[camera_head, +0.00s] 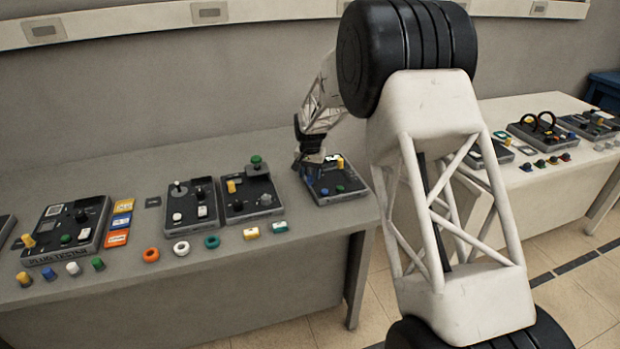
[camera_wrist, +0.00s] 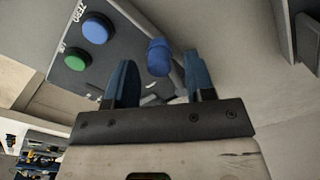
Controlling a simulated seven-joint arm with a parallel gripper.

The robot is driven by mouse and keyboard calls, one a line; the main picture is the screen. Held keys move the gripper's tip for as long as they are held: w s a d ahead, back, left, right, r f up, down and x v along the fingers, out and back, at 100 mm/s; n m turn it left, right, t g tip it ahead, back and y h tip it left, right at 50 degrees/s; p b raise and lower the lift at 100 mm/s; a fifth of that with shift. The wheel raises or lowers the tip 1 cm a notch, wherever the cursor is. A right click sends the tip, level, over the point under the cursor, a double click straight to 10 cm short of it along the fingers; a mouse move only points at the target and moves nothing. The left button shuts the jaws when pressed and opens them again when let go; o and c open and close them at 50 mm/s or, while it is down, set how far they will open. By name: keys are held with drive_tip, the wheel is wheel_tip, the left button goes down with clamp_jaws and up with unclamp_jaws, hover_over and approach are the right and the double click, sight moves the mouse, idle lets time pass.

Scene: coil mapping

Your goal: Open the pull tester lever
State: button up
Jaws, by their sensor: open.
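A dark grey tester box (camera_head: 350,193) sits at the right end of the near-left table. It has a yellow post (camera_head: 340,162), a green button (camera_head: 325,191) and a blue button (camera_head: 340,188). In the wrist view the same green button (camera_wrist: 77,58) and blue button (camera_wrist: 97,29) show on a dark panel. A blue-capped lever (camera_wrist: 158,57) shows in the gap between my open fingers. My gripper (camera_wrist: 160,80) holds nothing; I cannot tell whether either finger touches the lever. In the head view my gripper (camera_head: 310,165) is low over the box's back left corner and hides part of it.
To the left on the table are control boxes (camera_head: 245,193), one marked plug tester (camera_head: 68,228), with coloured rings and small blocks along the front. My arm covers the middle of the head view. A second table (camera_head: 560,195) with more devices stands at right.

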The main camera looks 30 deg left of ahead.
drive_tip(key=shift+f, duration=1.05)
clamp_jaws()
